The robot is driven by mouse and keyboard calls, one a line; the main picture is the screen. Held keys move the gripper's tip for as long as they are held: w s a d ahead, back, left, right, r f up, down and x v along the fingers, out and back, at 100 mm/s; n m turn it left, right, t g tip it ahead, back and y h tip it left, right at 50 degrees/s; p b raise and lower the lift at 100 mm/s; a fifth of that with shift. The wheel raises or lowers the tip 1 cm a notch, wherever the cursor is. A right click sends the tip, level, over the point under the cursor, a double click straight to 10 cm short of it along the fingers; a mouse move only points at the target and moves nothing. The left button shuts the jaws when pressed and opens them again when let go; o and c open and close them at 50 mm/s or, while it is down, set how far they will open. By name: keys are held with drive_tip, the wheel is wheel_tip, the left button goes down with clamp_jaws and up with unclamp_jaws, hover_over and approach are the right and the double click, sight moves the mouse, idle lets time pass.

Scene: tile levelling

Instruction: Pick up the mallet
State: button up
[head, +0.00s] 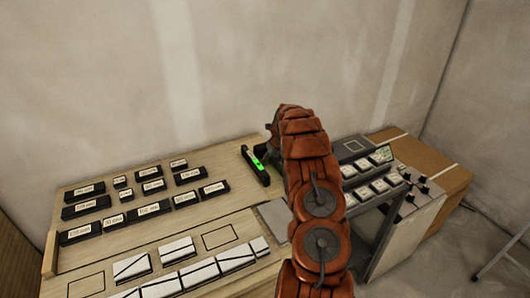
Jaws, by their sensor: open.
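I cannot make out the mallet in the head view; my orange-brown arm covers the middle of the worktop and may hide it. My gripper (272,132) shows only as a small dark part at the far end of the arm, near the back edge of the worktop. It is open, and nothing shows in it. Its fingertips are mostly hidden behind the arm. A black bar with a glowing green vial (257,164), like a spirit level, lies just left of and below the gripper.
Several black labelled blocks (149,209) stand on the wooden worktop (225,157) at left. White tiles with dark lines (179,249) lie in front. A dark rack (352,147) with small pale pieces stands right of my arm, beside a brown box (446,178). A wall rises behind.

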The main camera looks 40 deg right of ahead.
drive_tip(key=shift+f, duration=0.25)
idle(0.3)
clamp_jaws()
idle(0.5)
